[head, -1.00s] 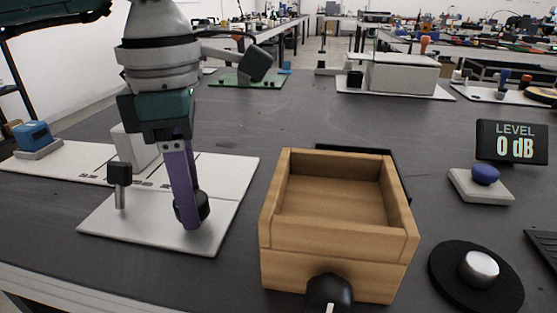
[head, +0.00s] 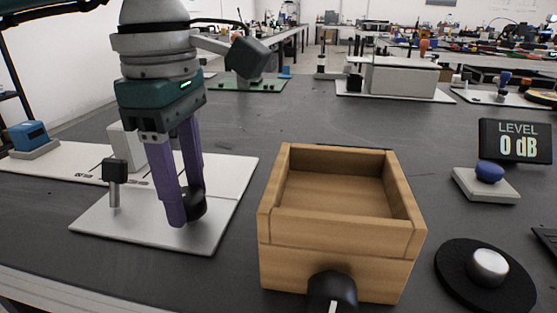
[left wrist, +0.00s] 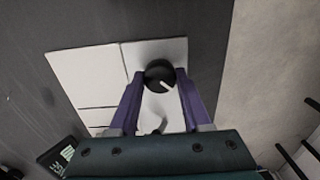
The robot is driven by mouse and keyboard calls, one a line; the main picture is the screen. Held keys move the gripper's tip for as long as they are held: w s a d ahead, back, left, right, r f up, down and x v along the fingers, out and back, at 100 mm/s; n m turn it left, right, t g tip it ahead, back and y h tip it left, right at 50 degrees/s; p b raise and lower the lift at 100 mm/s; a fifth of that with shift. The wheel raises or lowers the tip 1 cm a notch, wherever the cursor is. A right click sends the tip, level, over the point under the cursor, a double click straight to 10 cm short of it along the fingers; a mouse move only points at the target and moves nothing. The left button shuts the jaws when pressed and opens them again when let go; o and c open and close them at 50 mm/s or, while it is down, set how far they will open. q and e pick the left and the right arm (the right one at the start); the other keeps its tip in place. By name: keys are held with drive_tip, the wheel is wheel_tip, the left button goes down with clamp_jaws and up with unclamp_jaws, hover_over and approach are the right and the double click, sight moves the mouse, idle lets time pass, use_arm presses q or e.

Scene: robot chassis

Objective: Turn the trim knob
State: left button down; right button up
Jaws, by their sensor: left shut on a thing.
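A round black knob with a white pointer line stands on a pale plate in front of me; I take it as the trim knob, though no label is readable. In the head view the knob (head: 197,204) is partly hidden by my left gripper (head: 186,208), whose purple fingers point down and are shut on its sides. In the left wrist view the knob (left wrist: 158,73) sits between the fingertips of the left gripper (left wrist: 155,78), with its pointer towards the lower right. The plate (head: 150,238) lies flat on the dark table. My right gripper is not in view.
A black-topped post (head: 115,172) stands left of the knob. A wooden box (head: 335,235) with a black knob (head: 331,291) stands to the right. Further right are a silver knob (head: 488,265) on a black disc, a blue button (head: 489,171) and a display (head: 515,141) reading "LEVEL 0 dB".

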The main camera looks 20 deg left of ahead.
sight(186, 195)
use_arm(q)
drive_tip(key=shift+c, duration=1.8)
unclamp_jaws()
wheel_tip(186, 195, up, 10)
drive_tip(key=p, duration=0.2)
